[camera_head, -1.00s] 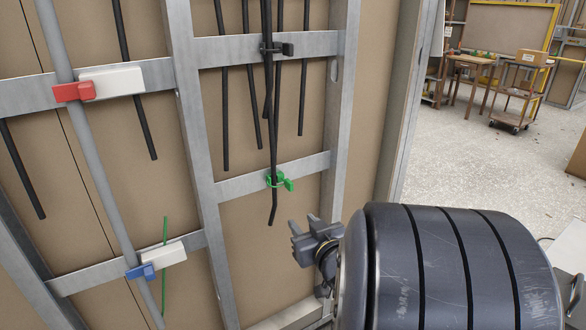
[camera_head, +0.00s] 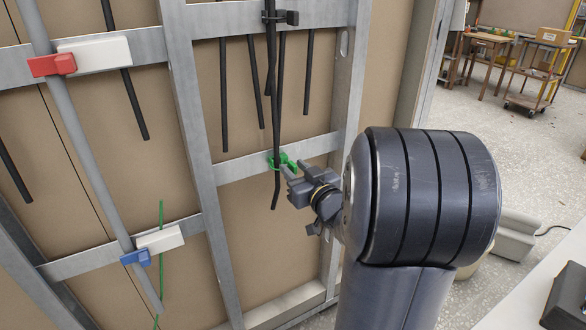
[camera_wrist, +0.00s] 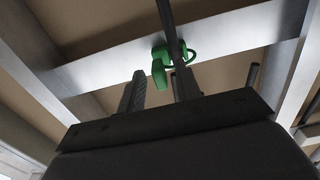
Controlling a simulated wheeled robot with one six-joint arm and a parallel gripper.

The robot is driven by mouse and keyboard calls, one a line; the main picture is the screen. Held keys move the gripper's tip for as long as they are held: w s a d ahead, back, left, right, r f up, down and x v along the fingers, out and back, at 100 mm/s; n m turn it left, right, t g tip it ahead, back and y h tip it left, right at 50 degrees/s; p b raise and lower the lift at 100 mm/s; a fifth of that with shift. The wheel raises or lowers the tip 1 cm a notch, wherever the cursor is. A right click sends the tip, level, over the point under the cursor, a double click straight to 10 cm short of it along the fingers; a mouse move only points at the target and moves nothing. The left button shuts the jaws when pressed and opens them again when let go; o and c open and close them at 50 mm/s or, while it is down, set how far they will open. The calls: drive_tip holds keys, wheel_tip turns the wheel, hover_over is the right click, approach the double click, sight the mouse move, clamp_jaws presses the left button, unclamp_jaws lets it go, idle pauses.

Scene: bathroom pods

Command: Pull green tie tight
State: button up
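The green tie (camera_head: 281,162) loops around a thin black cable (camera_head: 275,120) at the lower metal crossbar (camera_head: 237,164). My gripper (camera_head: 289,176) is just below and right of the tie. In the wrist view, the green tie (camera_wrist: 160,64) shows ahead of my gripper (camera_wrist: 159,85), with its tab hanging toward the gap between the fingers. The two fingers are apart, with nothing seen gripped. I cannot tell whether a finger touches the tie.
A black clip (camera_head: 279,17) holds cables on the upper crossbar. A grey pipe (camera_head: 85,160) at left has a red clamp (camera_head: 52,65) and a blue clamp (camera_head: 136,258). Metal studs frame the wall panel. Open floor lies at right, with a trolley (camera_head: 533,75) beyond.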

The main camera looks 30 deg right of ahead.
drive_tip(key=shift+w, duration=0.75)
drive_tip(key=shift+c, duration=0.4)
clamp_jaws()
